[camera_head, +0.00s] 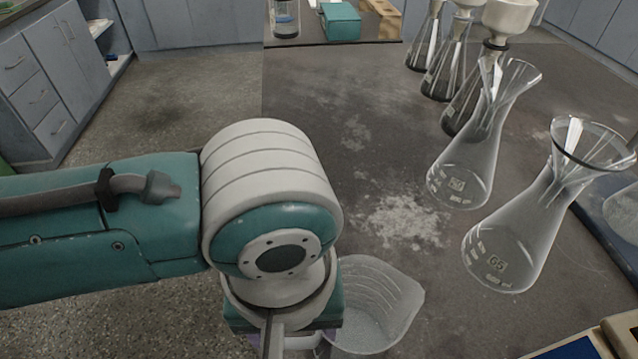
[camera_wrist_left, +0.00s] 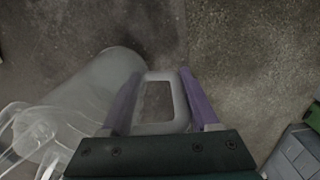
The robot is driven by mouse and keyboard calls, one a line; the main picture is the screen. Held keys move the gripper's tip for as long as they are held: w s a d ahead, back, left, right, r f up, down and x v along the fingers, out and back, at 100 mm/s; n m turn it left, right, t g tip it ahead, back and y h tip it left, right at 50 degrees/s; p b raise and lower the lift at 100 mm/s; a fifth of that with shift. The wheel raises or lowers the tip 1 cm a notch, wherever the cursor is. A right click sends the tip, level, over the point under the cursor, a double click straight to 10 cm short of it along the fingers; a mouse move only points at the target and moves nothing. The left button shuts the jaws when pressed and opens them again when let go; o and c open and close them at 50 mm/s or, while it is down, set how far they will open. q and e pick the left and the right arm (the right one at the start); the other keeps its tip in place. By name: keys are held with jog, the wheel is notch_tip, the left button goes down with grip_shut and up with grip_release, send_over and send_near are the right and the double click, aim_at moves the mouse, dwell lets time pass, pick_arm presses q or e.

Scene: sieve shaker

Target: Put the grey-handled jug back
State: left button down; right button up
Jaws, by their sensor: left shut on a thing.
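A clear jug (camera_head: 378,305) is low in the middle of the head view, beside my left wrist. Its pale grey handle (camera_wrist_left: 168,128) shows in the left wrist view between the purple fingers of my left gripper (camera_wrist_left: 160,80). The gripper is shut on this handle. The jug's clear body (camera_wrist_left: 85,92) extends to the left there. I cannot tell whether the jug's base touches the dark worktop (camera_head: 330,110). My right gripper is in no view.
Two conical flasks with glass funnels, a nearer one (camera_head: 515,235) and a farther one (camera_head: 465,165), stand right of the jug. Several flasks stand behind them, some with white funnels (camera_head: 507,18). A teal box (camera_head: 340,22) lies at the back.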

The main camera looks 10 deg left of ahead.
pick_arm(q)
jog(key=shift+c, duration=0.6)
grip_release()
jog(key=shift+f, duration=0.1)
notch_tip(320, 180, up, 12)
jog(key=p, duration=0.3)
jog(key=shift+d+p, duration=0.1)
jog(key=shift+p, duration=0.25)
jog(key=s+a+m+t, duration=0.3)
jog(key=s+a+m, duration=0.2)
jog(key=a, duration=0.8)
jog(key=shift+s+t, duration=0.3)
jog(key=shift+s, duration=0.75)
